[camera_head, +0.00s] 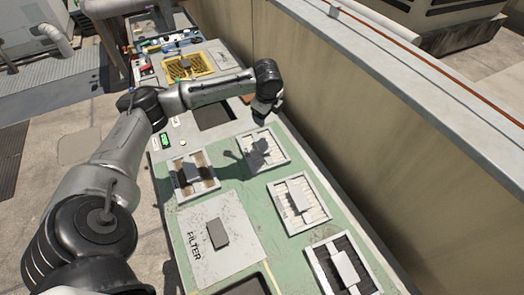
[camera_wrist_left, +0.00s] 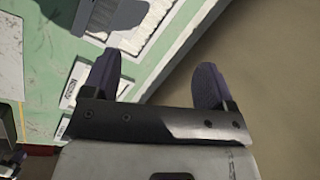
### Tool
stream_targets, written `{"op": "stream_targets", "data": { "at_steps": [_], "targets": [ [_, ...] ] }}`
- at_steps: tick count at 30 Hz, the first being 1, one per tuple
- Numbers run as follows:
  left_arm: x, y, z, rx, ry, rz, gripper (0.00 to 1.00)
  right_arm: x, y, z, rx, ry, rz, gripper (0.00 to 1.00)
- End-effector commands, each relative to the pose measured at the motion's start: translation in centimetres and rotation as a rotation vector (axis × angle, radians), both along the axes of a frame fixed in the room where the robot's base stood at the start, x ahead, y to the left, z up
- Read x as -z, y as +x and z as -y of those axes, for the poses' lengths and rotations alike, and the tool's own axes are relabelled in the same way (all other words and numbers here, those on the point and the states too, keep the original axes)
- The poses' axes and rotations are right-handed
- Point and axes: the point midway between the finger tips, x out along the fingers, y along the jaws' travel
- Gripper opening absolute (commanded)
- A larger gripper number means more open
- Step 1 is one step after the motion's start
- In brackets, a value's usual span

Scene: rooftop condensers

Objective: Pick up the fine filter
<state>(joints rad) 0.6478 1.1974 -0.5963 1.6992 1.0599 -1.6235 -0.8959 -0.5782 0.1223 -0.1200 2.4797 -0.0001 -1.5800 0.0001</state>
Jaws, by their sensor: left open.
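Several framed filters lie on the green bench top; which one is the fine filter I cannot tell for sure. In the head view a white pleated filter (camera_head: 271,156) with a shadow across it lies nearest my left gripper (camera_head: 264,114). A brown-stained filter (camera_head: 208,184) is to the left, and a dark one (camera_head: 325,266) is at the bottom right. My left gripper is open, empty and above the bench's far side. In the left wrist view its fingers (camera_wrist_left: 155,80) are apart, with a shadowed filter (camera_wrist_left: 153,27) beyond them.
A tall beige wall (camera_head: 330,110) runs along the bench's right side. A white plate marked FILTER (camera_head: 240,257) with a grey block lies on the bench. A yellow grid tray (camera_head: 205,68) and small items sit at the far end. A dark recess (camera_head: 213,115) lies below my arm.

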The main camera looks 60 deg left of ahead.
Motion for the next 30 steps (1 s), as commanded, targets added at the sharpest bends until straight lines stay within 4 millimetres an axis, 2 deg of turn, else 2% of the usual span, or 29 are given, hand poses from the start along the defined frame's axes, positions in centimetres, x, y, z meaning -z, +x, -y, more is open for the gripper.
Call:
{"op": "stream_targets", "data": {
  "at_steps": [2,6,12,16,24,30],
  "targets": [
    [0.5,-0.8,-0.8,0.108,-0.05,-0.076,0.79,0.0,0.0,0.0,0.0,0.0,0.0,0.0],
    [0.9,-1.6,-0.9,0.297,-0.115,-0.147,0.79,0.0,0.0,0.0,-0.001,0.0,-0.001,0.0],
    [1.3,-1.9,-0.6,0.453,-0.152,-0.176,0.79,0.1,0.0,0.0,-0.001,-0.001,-0.001,0.0],
    [2.8,-2.0,-0.5,0.482,-0.159,-0.182,0.79,0.7,-0.1,0.0,-0.001,-0.001,-0.002,0.0],
    [7.4,-2.0,-0.4,0.485,-0.16,-0.182,0.79,2.2,-0.1,0.0,0.001,0.001,-0.002,0.0],
    [9.4,-1.9,-0.5,0.483,-0.158,-0.181,0.79,2.7,-0.1,-0.1,0.003,0.004,-0.002,0.0]
  ]
}}
